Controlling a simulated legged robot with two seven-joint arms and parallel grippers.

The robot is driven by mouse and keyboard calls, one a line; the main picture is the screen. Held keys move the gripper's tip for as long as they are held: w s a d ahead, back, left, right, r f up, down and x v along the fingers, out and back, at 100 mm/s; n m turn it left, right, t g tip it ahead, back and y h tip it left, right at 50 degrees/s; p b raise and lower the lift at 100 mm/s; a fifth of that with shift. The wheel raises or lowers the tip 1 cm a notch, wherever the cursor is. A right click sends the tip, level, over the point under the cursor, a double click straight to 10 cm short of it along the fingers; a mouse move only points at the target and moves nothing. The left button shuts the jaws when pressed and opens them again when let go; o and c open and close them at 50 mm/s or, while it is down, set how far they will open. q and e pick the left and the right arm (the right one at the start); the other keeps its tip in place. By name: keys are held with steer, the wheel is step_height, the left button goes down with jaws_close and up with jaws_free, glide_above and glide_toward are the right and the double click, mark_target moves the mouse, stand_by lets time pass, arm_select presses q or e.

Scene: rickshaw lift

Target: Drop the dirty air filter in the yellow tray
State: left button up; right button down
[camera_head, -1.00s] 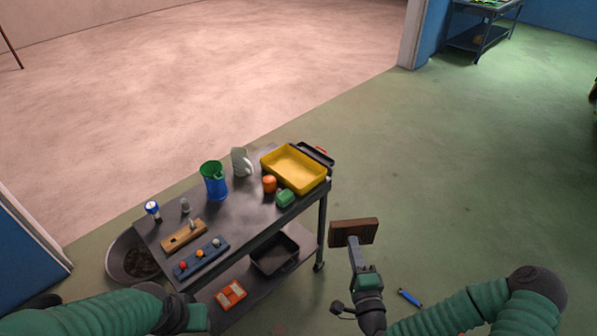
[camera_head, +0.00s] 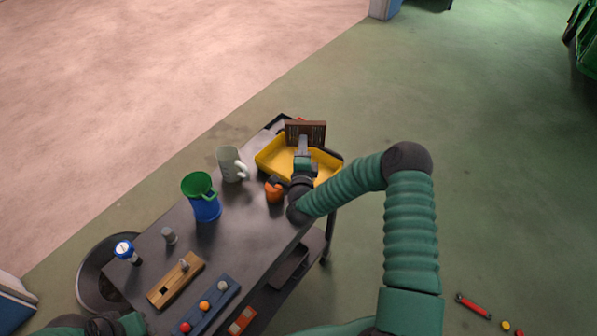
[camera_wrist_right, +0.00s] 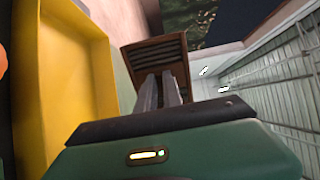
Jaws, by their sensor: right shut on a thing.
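The dirty air filter (camera_head: 306,130) is a brown-framed block with dark pleats. My right gripper (camera_head: 304,144) is shut on it and holds it upright over the far part of the yellow tray (camera_head: 268,160). In the right wrist view the filter (camera_wrist_right: 157,58) sits between the fingertips of my right gripper (camera_wrist_right: 162,88), with the yellow tray (camera_wrist_right: 78,70) to the left. My right wrist hides part of the tray. My left arm shows only at the bottom left edge of the head view, and its fingertips are not visible.
The tray stands on a dark cart (camera_head: 150,245). An orange object (camera_head: 274,190), a grey mug (camera_head: 231,165) and a green-blue jug (camera_head: 203,198) stand near it. A wooden block (camera_head: 176,280) and a blue strip with knobs (camera_head: 211,305) lie nearer.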

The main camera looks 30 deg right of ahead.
step_height(320, 180, down, 6)
steer(key=b, duration=0.4)
steer(key=shift+w+a+r, duration=0.1)
steer(key=c, duration=1.8)
jaws_free()
steer(key=shift+a, duration=0.1)
steer(key=o, duration=0.4)
steer(key=shift+a+r, duration=0.1)
steer(key=shift+a, duration=0.15)
